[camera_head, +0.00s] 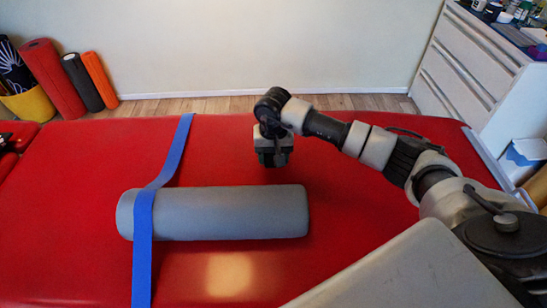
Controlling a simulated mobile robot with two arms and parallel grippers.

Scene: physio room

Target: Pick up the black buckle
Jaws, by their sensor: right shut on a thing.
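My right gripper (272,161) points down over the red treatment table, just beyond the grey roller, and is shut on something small. The dark gripper body hides most of what it holds; I take it to be the black buckle, but I cannot make out its outline. No other black buckle shows on the table. I cannot tell how high the gripper is above the red surface. My left gripper is not in view.
A grey roller (230,212) lies across the red table (60,220), with a blue strap (143,230) over its left end. A white drawer cabinet (465,65) stands at the right. Rolled mats (52,80) lean at the back left. The table's left part is clear.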

